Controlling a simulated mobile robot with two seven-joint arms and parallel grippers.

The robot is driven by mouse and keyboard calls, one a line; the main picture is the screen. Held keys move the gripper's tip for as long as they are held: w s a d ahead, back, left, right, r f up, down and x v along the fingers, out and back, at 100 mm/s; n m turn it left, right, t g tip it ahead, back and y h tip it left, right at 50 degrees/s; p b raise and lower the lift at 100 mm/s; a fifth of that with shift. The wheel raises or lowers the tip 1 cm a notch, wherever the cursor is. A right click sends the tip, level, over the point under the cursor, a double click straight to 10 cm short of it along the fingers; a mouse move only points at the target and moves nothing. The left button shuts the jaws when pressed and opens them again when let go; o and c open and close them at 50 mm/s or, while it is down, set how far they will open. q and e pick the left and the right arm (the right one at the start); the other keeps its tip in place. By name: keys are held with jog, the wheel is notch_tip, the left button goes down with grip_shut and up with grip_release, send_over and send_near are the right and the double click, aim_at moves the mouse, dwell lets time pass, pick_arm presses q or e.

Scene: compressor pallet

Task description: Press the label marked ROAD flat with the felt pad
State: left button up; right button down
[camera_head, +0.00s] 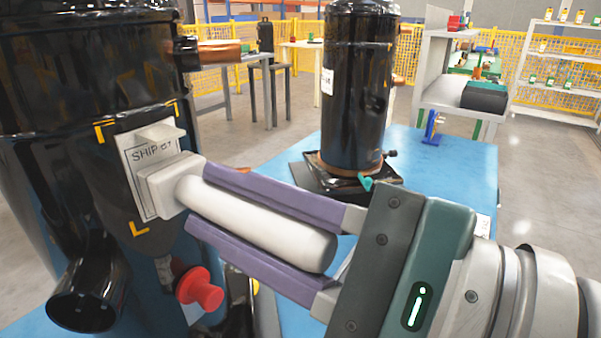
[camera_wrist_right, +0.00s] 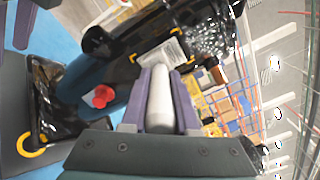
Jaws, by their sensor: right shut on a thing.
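The white label (camera_head: 150,195) is on the black compressor (camera_head: 60,70) at left, inside yellow corner marks. Its text "SHIP BY" shows; the pad hides the part below, so I cannot read ROAD. A pale flap stands out at its upper edge. My right gripper (camera_head: 200,195) is shut on the white handle of the felt pad (camera_head: 162,188). The pad's face is toward the label, over its lower right; I cannot tell whether they touch. The right wrist view also shows the label (camera_wrist_right: 172,52) beyond the fingertips. There, purple fingers of my left gripper (camera_wrist_right: 14,30) are cut off at upper left.
A red knob (camera_head: 200,289) and an open black pipe end (camera_head: 88,295) stick out below the label. A copper pipe (camera_head: 220,53) is above. A second black compressor (camera_head: 355,100) stands behind on the blue surface (camera_head: 440,180). Shelves and yellow fencing are farther back.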

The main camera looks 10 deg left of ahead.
jog(key=shift+w+a, duration=0.1)
jog(key=shift+a, duration=0.25)
jog(key=shift+d, duration=0.1)
dwell(0.6)
jog(key=shift+s+d, duration=0.2)
jog(key=shift+d, duration=0.3)
jog(key=shift+v, duration=1.1)
jog(key=shift+a, duration=0.1)
jog(key=shift+w+a+f+b, duration=0.2)
jog(key=shift+a+f+b, duration=0.25)
jog(key=shift+a, duration=0.05)
jog(key=shift+w+a+f+b, duration=0.25)
jog(key=shift+a+f+b, duration=0.2)
jog(key=shift+a, duration=0.2)
jog(key=shift+w+a, duration=0.15)
jog(key=shift+a, duration=0.25)
jog(key=shift+d+f, duration=0.1)
